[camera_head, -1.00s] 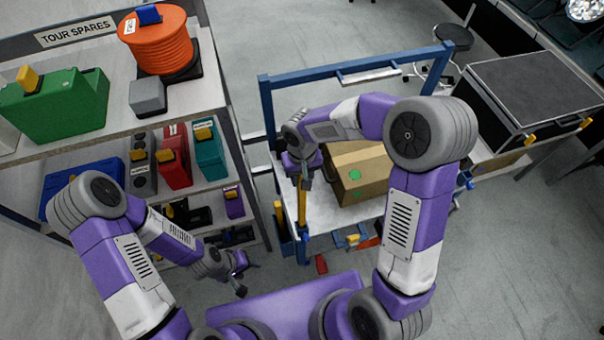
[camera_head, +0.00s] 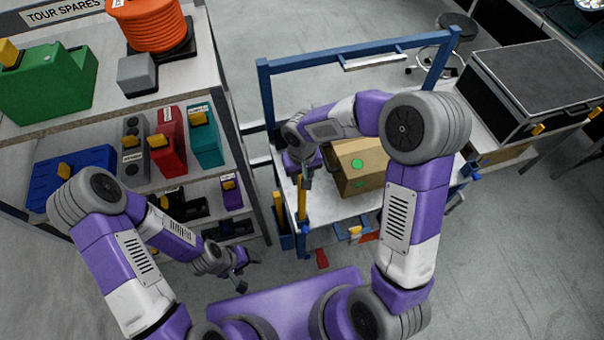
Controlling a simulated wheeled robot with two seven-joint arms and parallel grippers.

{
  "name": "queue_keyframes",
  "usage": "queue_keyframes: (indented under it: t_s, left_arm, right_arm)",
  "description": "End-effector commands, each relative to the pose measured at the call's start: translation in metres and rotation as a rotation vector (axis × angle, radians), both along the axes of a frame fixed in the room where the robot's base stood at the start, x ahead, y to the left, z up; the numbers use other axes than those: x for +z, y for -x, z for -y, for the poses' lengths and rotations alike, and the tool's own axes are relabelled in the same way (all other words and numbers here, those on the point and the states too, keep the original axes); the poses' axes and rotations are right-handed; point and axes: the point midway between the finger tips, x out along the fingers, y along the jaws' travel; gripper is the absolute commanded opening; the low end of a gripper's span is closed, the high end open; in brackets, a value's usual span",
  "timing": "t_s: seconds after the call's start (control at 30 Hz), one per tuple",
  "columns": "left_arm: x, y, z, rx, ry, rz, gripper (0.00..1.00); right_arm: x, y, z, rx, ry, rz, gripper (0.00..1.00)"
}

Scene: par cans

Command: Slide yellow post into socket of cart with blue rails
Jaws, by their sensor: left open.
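The cart with blue rails (camera_head: 268,100) stands in the middle, with a pale deck. A yellow post (camera_head: 302,203) stands upright at its near left corner, its lower end at a blue corner piece (camera_head: 303,227). I cannot tell how deep it sits in the socket. My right gripper (camera_head: 304,182) points down at the post's upper end; its fingers are too small and partly hidden to show whether they grip it. A second yellow post (camera_head: 277,206) stands just left, above a blue holder. My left gripper (camera_head: 241,282) is open and empty, low between shelf and cart.
A cardboard box (camera_head: 362,165) with green dots sits on the deck, close to my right forearm. A shelf (camera_head: 180,93) with coloured cases stands at left. A black case (camera_head: 535,80) is on a bench at right. A red object (camera_head: 321,258) is near the cart's front.

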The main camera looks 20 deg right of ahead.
Motion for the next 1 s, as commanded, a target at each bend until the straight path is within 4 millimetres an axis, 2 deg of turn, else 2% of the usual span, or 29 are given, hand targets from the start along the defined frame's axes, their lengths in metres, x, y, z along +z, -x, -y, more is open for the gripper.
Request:
queue_keyframes:
  t_s: [0.1, 0.4, 0.43, 0.6, 0.87, 1.0]
  left_arm:
    - [-0.0054, 0.0, 0.0, 0.0, 0.0, 0.0, 0.61]
    - [-0.0052, 0.0, 0.0, 0.0, 0.0, 0.0, 0.61]
    - [-0.0052, 0.0, 0.0, 0.0, 0.0, 0.0, 0.61]
    - [-0.0052, 0.0, 0.0, 0.0, 0.0, 0.0, 0.61]
    - [-0.0053, -0.0001, 0.0, 0.0, 0.0, 0.0, 0.61]
    - [-0.0039, -0.0001, 0.0001, 0.0, 0.0, 0.0, 0.61]
  right_arm:
    - [-0.0053, -0.0002, -0.0001, 0.0, 0.0, 0.001, 0.09]
    - [-0.0052, -0.0003, -0.0001, 0.0, 0.0, 0.001, 0.09]
    - [-0.0052, -0.0003, 0.0, 0.0, 0.0, 0.001, 0.37]
    - [-0.0053, -0.0002, 0.0, 0.0, 0.0, 0.001, 0.63]
    - [-0.0058, 0.0002, 0.0002, -0.001, 0.0, -0.001, 0.65]
    - [0.003, -0.0004, 0.0, -0.002, 0.0, 0.002, 0.65]
